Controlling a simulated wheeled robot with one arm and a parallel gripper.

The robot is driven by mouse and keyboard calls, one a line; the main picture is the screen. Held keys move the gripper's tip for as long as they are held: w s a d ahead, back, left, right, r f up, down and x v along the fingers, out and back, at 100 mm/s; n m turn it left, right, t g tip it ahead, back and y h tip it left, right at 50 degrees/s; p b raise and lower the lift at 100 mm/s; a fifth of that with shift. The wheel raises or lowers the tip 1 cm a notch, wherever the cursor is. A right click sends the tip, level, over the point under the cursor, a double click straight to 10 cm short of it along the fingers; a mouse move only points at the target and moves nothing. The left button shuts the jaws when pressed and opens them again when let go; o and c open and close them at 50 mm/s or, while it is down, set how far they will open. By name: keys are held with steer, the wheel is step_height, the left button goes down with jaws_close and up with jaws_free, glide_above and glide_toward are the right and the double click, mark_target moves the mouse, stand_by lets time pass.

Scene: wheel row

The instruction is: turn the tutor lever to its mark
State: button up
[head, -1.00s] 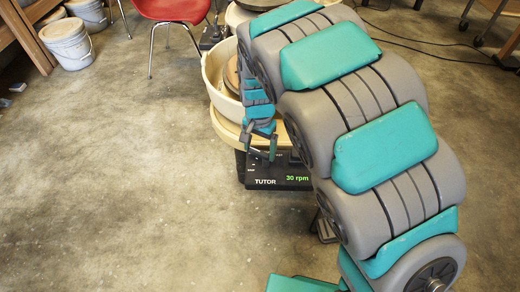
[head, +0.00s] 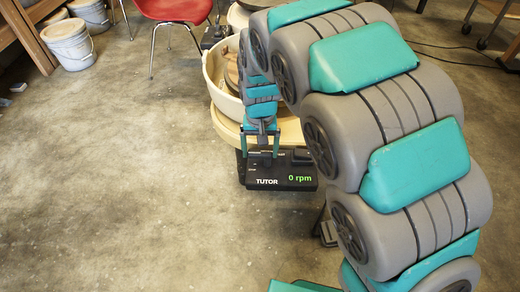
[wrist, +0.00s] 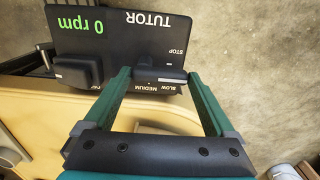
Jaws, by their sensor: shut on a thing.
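The TUTOR control box (head: 282,181) is black and sits at the front of the cream potter's wheel; its green display reads 0 rpm. In the wrist view the box (wrist: 115,42) appears upside down, with STOP, SLOW and MEDIUM labels beside the dark lever (wrist: 158,75). The lever lies near the STOP tick, between the STOP and SLOW labels. My gripper (head: 261,157) is at the box's left side, its two fingers on either side of the lever. In the wrist view my gripper (wrist: 158,77) is shut on the lever. The remaining scale lettering is partly hidden by a finger.
A second dark knob (wrist: 78,70) stands on the box beside the lever. The cream splash basin (head: 224,85) is behind the box. A red chair (head: 174,10) and white buckets (head: 70,43) stand farther back. The floor to the left is clear.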

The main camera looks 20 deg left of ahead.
mark_target(260, 153)
steer(key=o, duration=1.1)
steer(key=shift+c, duration=0.2)
step_height(260, 153, up, 8)
steer(key=shift+f, duration=0.1)
steer(key=s+d+r+m, duration=0.1)
steer(key=s+d+r, duration=0.15)
steer(key=d, duration=0.45)
steer(key=s+d+r, duration=0.1)
steer(key=s+d, duration=0.3)
steer(key=d, duration=0.2)
steer(key=s+d+r+m, duration=0.1)
steer(key=s+d, duration=0.2)
steer(key=d, duration=0.4)
steer(key=s+d+g, duration=0.1)
steer(key=s+d, duration=0.3)
steer(key=s, duration=0.4)
steer(key=s+d, duration=0.5)
steer(key=s, duration=0.3)
steer(key=shift+s+f+m+g+p, duration=0.15)
steer(key=shift+f+m+g+p, duration=0.2)
steer(key=shift+f+m+g, duration=0.1)
